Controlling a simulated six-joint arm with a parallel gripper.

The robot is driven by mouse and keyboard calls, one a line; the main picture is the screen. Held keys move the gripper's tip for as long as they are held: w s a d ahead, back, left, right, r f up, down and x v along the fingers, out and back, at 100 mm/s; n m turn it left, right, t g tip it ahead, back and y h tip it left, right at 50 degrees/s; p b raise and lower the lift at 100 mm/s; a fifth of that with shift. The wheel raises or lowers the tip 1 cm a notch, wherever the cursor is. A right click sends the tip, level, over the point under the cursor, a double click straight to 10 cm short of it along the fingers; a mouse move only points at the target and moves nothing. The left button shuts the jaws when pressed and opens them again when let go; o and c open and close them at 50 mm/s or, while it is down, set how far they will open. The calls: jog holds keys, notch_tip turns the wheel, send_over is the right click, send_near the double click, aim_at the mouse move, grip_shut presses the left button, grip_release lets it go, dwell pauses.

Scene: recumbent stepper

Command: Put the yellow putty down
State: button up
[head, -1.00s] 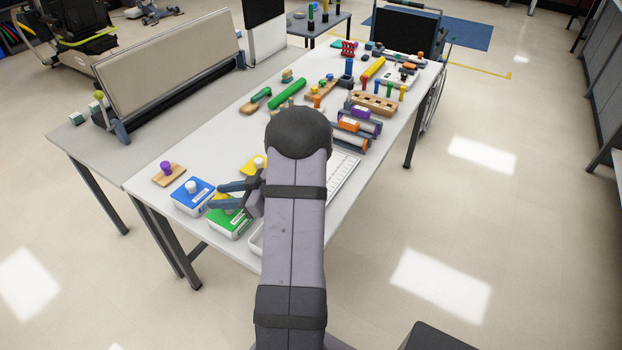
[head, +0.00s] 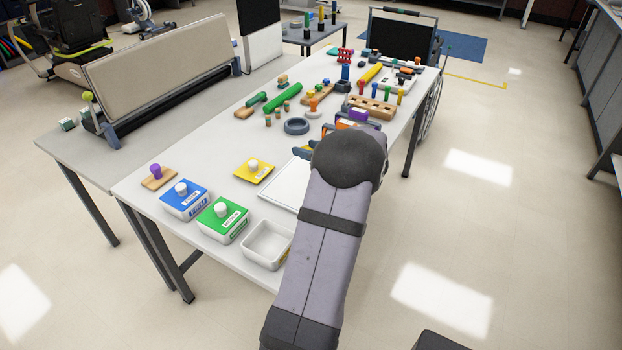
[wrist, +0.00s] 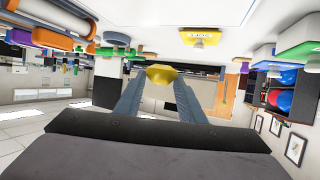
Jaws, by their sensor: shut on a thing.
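The yellow putty (wrist: 162,73) is a small faceted lump held between the fingertips of my gripper (wrist: 160,84) in the wrist view. My gripper is shut on it. The open white tub (head: 267,245) is empty at the near edge. The yellow lid (head: 253,171), with a white knob, lies apart from it and also shows in the wrist view (wrist: 199,38).
Blue-lidded (head: 185,199) and green-lidded (head: 222,222) tubs stand at the near left. A flat white tray (head: 285,188) lies right of the yellow lid. A grey ring (head: 296,126) and several pegs stand behind. Bare tabletop surrounds the yellow lid.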

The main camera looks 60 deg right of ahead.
jog(key=shift+f+b, duration=0.3)
jog(key=shift+f, duration=4.7)
jog(key=shift+f, duration=0.1)
jog(key=o, duration=1.1)
jog(key=v, duration=1.2)
jog(key=shift+w+r, duration=0.1)
jog(key=shift+r, duration=0.1)
jog(key=shift+c, duration=0.9)
